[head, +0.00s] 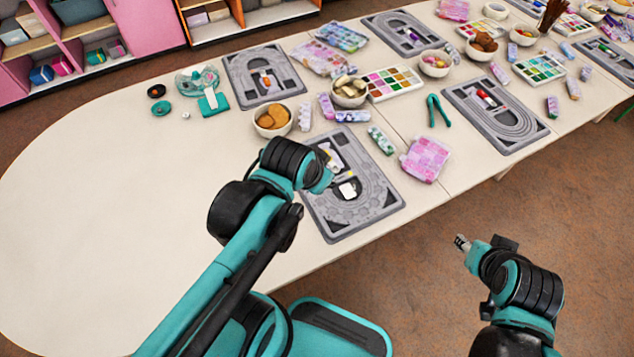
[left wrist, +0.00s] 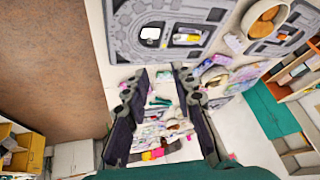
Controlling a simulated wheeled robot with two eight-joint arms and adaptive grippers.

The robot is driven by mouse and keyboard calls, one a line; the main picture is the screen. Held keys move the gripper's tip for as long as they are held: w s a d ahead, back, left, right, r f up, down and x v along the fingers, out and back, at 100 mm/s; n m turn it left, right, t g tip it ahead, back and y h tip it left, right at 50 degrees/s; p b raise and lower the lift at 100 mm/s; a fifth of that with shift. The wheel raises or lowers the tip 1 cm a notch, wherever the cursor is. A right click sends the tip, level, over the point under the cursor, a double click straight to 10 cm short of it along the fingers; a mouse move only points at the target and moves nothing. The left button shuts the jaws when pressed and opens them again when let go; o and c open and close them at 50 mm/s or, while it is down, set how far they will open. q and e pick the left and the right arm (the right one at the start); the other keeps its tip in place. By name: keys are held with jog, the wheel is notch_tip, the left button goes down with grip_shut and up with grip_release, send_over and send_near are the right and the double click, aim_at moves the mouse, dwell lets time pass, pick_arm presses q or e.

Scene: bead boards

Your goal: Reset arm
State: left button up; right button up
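The nearest grey bead board (head: 383,200) lies on the table, with a white piece (head: 347,190) in its middle recess. My left gripper (head: 327,172) is over the left part of this board, its fingers mostly hidden by my wrist. In the left wrist view the two dark fingers (left wrist: 158,76) stand apart with nothing held between them. That view also shows the board (left wrist: 212,14), the white piece (left wrist: 150,33) and a yellow-and-white item (left wrist: 187,38). My right gripper (head: 462,243) is off the table's front edge above the floor; its fingers are too small to judge.
More boards, trays and bowls fill the table further back. The table's left part (head: 90,200) is clear.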

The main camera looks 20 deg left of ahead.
pick_arm(q)
jog(key=s+n, duration=0.1)
jog(key=s+n+t, duration=0.1)
jog(key=n, duration=0.1)
jog(key=shift+a+f, duration=0.15)
jog(key=shift+f, duration=0.2)
dwell(1.0)
